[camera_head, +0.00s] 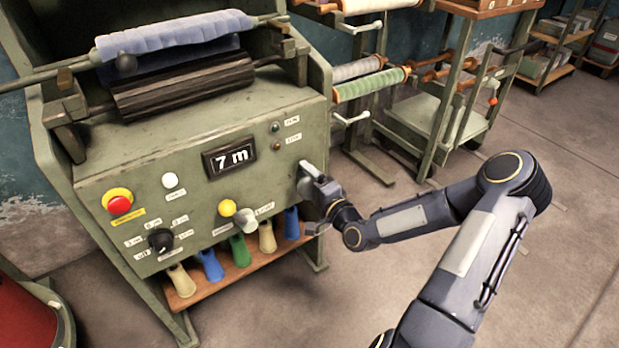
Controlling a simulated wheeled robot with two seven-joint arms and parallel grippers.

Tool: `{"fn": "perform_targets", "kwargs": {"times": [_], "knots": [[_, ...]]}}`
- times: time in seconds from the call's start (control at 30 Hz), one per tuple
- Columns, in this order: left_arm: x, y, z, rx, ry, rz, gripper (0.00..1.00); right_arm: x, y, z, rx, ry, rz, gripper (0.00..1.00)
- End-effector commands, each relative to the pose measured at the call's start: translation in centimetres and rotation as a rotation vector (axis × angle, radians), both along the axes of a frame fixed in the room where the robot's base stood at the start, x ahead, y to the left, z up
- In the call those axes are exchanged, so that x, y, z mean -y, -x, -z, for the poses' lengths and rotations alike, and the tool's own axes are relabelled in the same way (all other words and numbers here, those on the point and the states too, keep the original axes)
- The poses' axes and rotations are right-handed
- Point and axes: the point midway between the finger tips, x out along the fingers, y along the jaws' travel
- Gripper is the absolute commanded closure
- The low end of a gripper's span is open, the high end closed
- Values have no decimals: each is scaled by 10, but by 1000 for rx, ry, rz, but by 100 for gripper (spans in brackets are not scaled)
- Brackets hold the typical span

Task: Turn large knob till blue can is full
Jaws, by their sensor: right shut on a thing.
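My right gripper (314,188) is at the right edge of a green machine's front panel (200,120). It is shut on a pale grey handle or knob (307,172), mostly hidden by the gripper. A black dial (160,240) with labels around it sits at the panel's lower left. A grey round knob (246,220) sits at lower middle beside a yellow knob (227,208). The display (229,157) reads "7 m". No clear can shows; a blue tapered piece (210,265) and another blue one (291,222) stand on the low shelf. My left gripper is out of view.
A red button (119,204) and a white button (170,180) are on the panel. A blue fabric roll (180,35) lies above a dark roller (185,85). A rack with rolls (370,84) stands behind at right. The floor at right is clear.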

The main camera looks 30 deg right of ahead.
Motion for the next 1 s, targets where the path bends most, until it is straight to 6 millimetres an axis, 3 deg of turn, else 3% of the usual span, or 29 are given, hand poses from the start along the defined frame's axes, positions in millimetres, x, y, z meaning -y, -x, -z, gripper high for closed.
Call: {"fn": "perform_targets", "kwargs": {"times": [0.5, 1.0], "knots": [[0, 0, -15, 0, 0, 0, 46, 0, 1, 2, -33, -379, 0, 49], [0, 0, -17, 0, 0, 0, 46, -1, 1, 3, -41, -472, -1, 49]]}}
